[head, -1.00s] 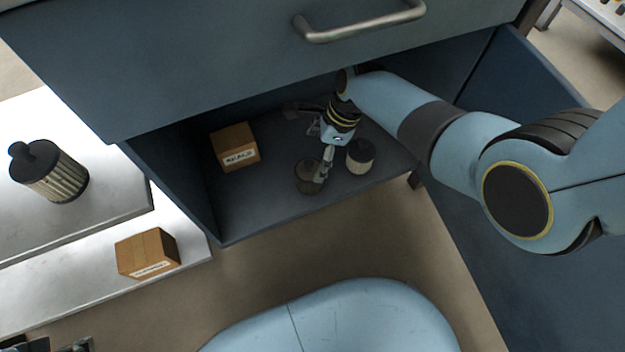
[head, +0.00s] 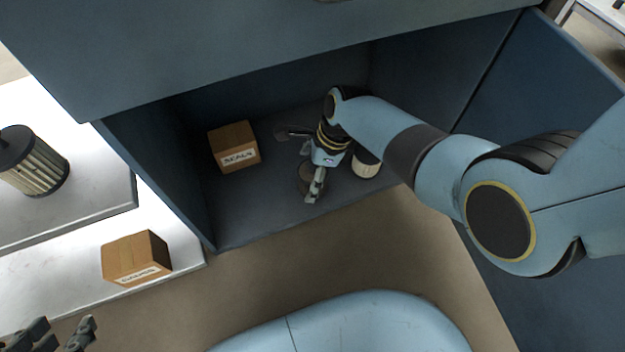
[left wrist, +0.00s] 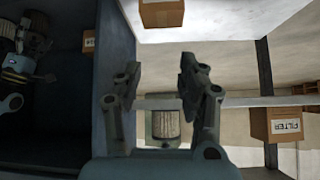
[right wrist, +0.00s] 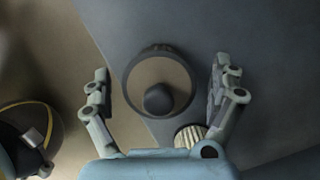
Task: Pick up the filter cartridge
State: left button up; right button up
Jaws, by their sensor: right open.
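A filter cartridge (head: 304,182) with a brown, dark-rimmed round top stands on the floor of the open cabinet. In the right wrist view its ring-shaped end with a dark knob (right wrist: 158,98) lies between the fingers of my right gripper (right wrist: 160,78). That gripper is open, with visible gaps on both sides, and its depth relative to the cartridge is unclear. In the head view my right gripper (head: 312,172) partly covers the cartridge. My left gripper (left wrist: 158,68) is open and empty; its fingers (head: 65,335) show at the head view's lower left corner.
A carton labelled SEALS (head: 235,148) is left in the cabinet. A large dark-capped cartridge (head: 35,165) and another carton (head: 136,258) are on the benches at left. Cabinet walls surround the right arm.

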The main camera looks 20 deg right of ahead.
jog(key=shift+b+x, duration=0.7)
jog(key=shift+x, duration=0.45)
pick_arm(q)
jog(key=t, duration=0.1)
jog(key=s+f+t, duration=0.1)
jog(key=shift+s+d+f+t, duration=0.2)
jog(key=shift+t, duration=0.2)
pick_arm(e)
jog(key=shift+a+f, duration=0.1)
jog(key=shift+f, duration=0.1)
jog(key=c, duration=1.3)
